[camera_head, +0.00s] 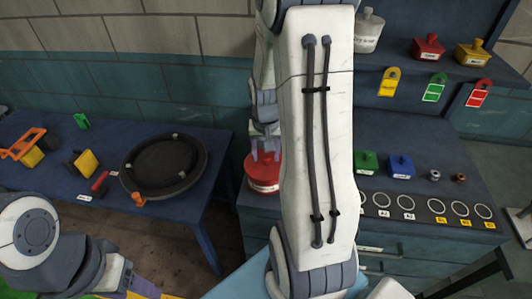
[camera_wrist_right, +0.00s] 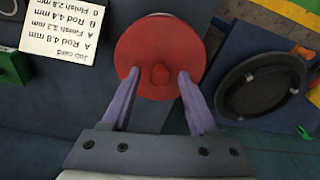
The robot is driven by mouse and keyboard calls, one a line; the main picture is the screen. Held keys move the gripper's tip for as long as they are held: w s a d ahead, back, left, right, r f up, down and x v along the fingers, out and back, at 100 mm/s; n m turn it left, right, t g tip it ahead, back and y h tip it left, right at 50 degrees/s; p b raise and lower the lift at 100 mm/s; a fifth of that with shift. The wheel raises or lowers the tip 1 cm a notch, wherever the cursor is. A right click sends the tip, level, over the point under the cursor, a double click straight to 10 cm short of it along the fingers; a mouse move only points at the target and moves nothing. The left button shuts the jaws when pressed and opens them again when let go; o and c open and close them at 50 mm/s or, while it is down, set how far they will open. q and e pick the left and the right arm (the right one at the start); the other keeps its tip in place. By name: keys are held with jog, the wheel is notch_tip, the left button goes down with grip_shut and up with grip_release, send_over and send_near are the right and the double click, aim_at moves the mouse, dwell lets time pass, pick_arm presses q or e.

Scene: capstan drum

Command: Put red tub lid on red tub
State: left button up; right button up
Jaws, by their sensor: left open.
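The red tub (camera_head: 263,185) stands at the left end of the blue workbench, with a pale band on its side. My right gripper (camera_head: 266,150) points down over it. In the right wrist view the round red lid (camera_wrist_right: 160,48) with its centre knob fills the space ahead, and it hides the tub below. My right gripper (camera_wrist_right: 160,77) has its two purple fingers on either side of the knob, with gaps showing; it looks open. I cannot tell whether the lid is seated on the tub. My left gripper (camera_head: 143,287) is low at the left, partly cut off, away from the tub.
Green (camera_head: 366,162) and blue (camera_head: 400,166) containers stand on the bench right of my arm, behind marked rings (camera_head: 437,206). A shelf holds a red (camera_head: 428,47) and a yellow container (camera_head: 472,53). A left table carries a black round tray (camera_head: 165,165). A job card (camera_wrist_right: 62,28) lies beside the lid.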

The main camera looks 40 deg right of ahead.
aim_at(266, 168)
jog(key=shift+r, duration=0.2)
notch_tip(266, 168, up, 12)
jog(key=s, duration=0.1)
jog(key=s+a+n+y, duration=0.15)
jog(key=a+n, duration=0.45)
jog(key=a, duration=1.2)
jog(key=s+a+f+n+g, duration=0.1)
jog(key=s+a+f+n, duration=0.2)
jog(key=s+a+n, duration=0.6)
jog(key=s+a, duration=0.3)
jog(key=s, duration=0.1)
jog(key=shift+s+a+f+b, duration=0.3)
jog(key=shift+s+a+b, duration=0.05)
jog(key=shift+b, duration=0.05)
notch_tip(266, 168, down, 6)
jog(key=b, duration=0.5)
jog(key=shift+r+b, duration=0.1)
jog(key=shift+b, duration=0.3)
